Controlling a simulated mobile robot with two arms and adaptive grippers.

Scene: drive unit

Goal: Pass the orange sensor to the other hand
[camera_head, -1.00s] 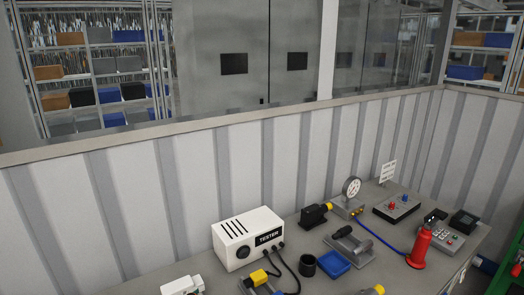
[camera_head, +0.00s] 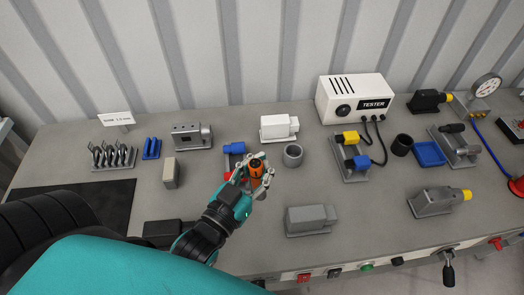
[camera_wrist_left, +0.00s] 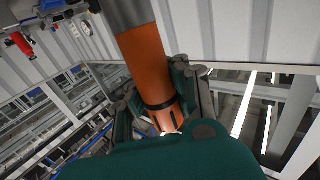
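The orange sensor (camera_head: 255,169) is a short orange cylinder with a dark end, held in my left gripper (camera_head: 251,178) above the bench. The fingers close around its sides. In the left wrist view the orange sensor (camera_wrist_left: 147,62) is large, with a grey upper part and a black band low on its body. The fingers of my left gripper (camera_wrist_left: 160,98) are on both sides of it, and its lower end is partly hidden by the gripper. My right gripper is not in the head view.
A red-and-blue item (camera_head: 233,150) lies just behind the gripper. Bare bench lies right of the gripper.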

